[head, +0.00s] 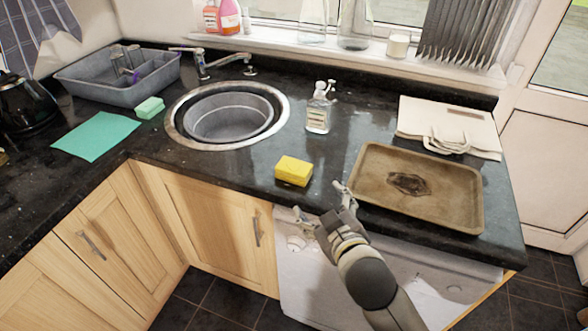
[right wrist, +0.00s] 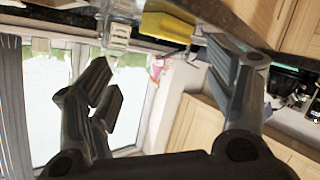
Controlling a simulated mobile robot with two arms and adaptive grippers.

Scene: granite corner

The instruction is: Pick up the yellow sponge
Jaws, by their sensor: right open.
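The yellow sponge (head: 294,171) lies on the dark granite counter near its front edge, in front of the sink. My right gripper (head: 317,200) is open and empty, just in front of the counter edge, to the lower right of the sponge and apart from it. In the right wrist view, which is turned over, the sponge (right wrist: 167,27) shows at the top, beyond the spread fingers of the right gripper (right wrist: 157,75). My left gripper is not in view.
A brown baking tray (head: 470,222) sits right of the sponge. A soap bottle (head: 318,115) stands behind it. The round sink (head: 175,130), a green sponge (head: 150,108), a teal cloth (head: 97,137) and a grey dish rack (head: 85,85) are to the left.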

